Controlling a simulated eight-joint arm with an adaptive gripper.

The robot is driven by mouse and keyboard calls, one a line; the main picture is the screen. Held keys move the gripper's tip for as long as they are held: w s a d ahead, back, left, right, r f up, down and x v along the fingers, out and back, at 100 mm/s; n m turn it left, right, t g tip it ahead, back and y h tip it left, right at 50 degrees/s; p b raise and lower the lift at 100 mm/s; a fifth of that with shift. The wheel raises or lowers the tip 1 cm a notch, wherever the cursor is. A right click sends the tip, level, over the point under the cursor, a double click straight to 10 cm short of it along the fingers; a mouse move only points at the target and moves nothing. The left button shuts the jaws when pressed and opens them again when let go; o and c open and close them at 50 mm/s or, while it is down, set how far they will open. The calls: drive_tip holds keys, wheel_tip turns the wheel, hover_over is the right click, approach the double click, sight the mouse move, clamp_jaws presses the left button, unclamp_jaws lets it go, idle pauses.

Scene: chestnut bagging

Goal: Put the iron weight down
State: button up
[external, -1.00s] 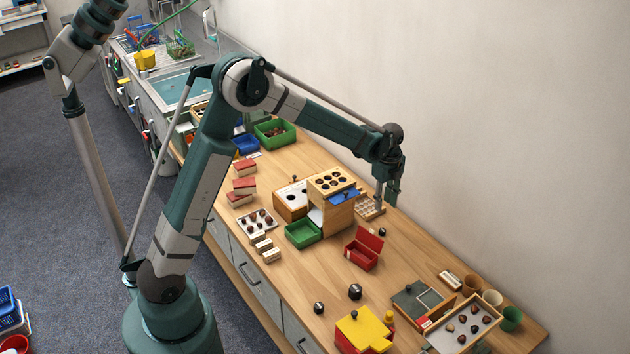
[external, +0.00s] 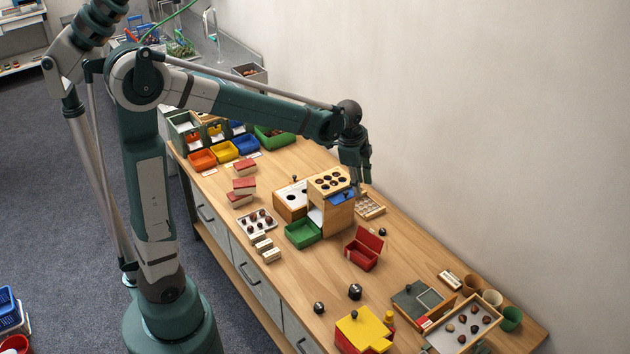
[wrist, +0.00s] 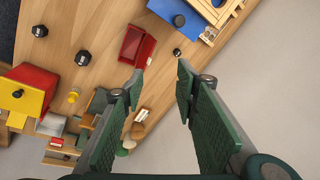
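Three dark iron weights of different sizes stand on the wooden table. The small one (external: 382,231) is behind the open red box, and the wrist view shows it (wrist: 177,52) beyond my right fingertip. The largest (external: 355,291) and a middle-sized one (external: 319,308) stand nearer the front; both also show in the wrist view, the largest (wrist: 83,57) and the middle one (wrist: 40,30). My gripper (wrist: 160,76) is open with nothing between its fingers. In the external view my gripper (external: 359,182) is above the table's wall side, near the wooden block with holes, apart from all three weights.
The red open-lidded box (external: 361,252) stands beside the small weight. The wooden block with round holes (external: 331,181) and blue drawer is close to my gripper, with a compartment tray (external: 371,207) nearby. The wall runs along the table's far side. Bare tabletop lies around the weights.

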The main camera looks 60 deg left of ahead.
drive_tip(key=s+r+n+t, duration=0.1)
drive_tip(key=s+r+n, duration=0.2)
drive_tip(key=s, duration=0.5)
drive_tip(key=s+r+n+t, duration=0.1)
drive_tip(key=s+r+n, duration=0.2)
drive_tip(key=s, duration=0.5)
drive_tip(key=s+f+n+t, duration=0.1)
drive_tip(key=s+n, duration=0.1)
drive_tip(key=s, duration=0.5)
drive_tip(key=s+d+f+n+t, duration=0.1)
drive_tip(key=s+n, duration=0.2)
drive_tip(key=s, duration=0.4)
drive_tip(key=shift+t, duration=0.3)
drive_tip(key=shift+s+f, duration=0.1)
drive_tip(key=shift+o, duration=1.2)
drive_tip(key=shift+n, duration=0.3)
